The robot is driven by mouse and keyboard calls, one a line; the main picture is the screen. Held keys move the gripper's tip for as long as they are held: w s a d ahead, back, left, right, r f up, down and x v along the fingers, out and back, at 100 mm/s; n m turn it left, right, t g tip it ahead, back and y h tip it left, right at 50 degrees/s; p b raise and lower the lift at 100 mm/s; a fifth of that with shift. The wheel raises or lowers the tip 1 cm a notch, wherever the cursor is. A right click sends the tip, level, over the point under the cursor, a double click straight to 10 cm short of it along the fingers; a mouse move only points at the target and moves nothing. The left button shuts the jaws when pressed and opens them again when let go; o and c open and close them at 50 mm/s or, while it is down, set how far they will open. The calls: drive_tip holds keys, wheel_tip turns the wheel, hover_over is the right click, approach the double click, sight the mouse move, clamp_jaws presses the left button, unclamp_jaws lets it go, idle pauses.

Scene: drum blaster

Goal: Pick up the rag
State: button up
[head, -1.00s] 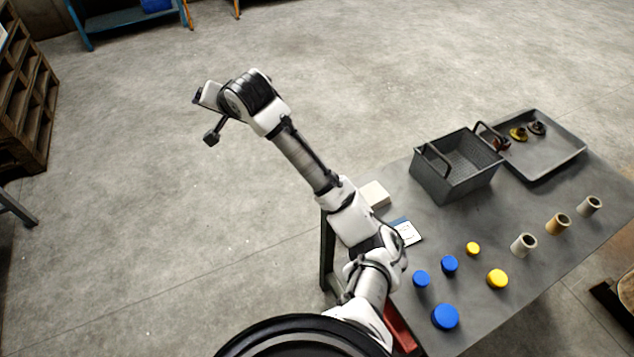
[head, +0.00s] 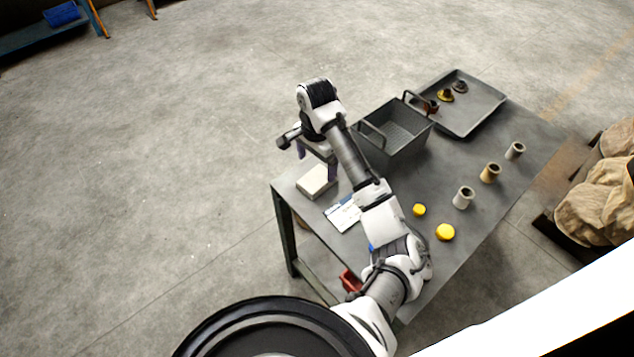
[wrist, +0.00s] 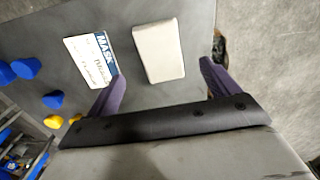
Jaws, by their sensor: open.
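A pale, off-white folded block, which looks like the rag (head: 316,181), lies flat near the left edge of the grey table. It also shows in the wrist view (wrist: 158,52), beyond and between my fingertips. My gripper (head: 317,164) is open above the table, close to the rag, with its purple fingers pointing down. In the wrist view my gripper (wrist: 161,74) is empty, one finger to each side of the rag's line. I cannot tell its exact height above the rag.
A card marked MASK (wrist: 91,60) lies left of the rag in the wrist view. The table (head: 478,212) also holds a dark basket (head: 390,145), a tray (head: 478,115), several cups, yellow discs (head: 445,232) and blue pieces (wrist: 26,68). Sacks (head: 600,190) stand at right.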

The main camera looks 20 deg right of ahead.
sight(317, 178)
wheel_tip(317, 178, down, 2)
drive_tip(key=shift+f+b, duration=0.2)
drive_tip(key=shift+b, duration=0.1)
drive_tip(key=shift+d+f, duration=0.1)
drive_tip(key=shift+f, duration=0.25)
drive_tip(key=shift+f+p, duration=0.5)
drive_tip(key=shift+f, duration=1.1)
drive_tip(key=c, duration=1.1)
drive_tip(key=shift+o, duration=0.2)
drive_tip(key=shift+w+r, duration=0.1)
drive_tip(key=shift+r, duration=0.05)
wheel_tip(317, 178, up, 20)
drive_tip(key=p, duration=0.2)
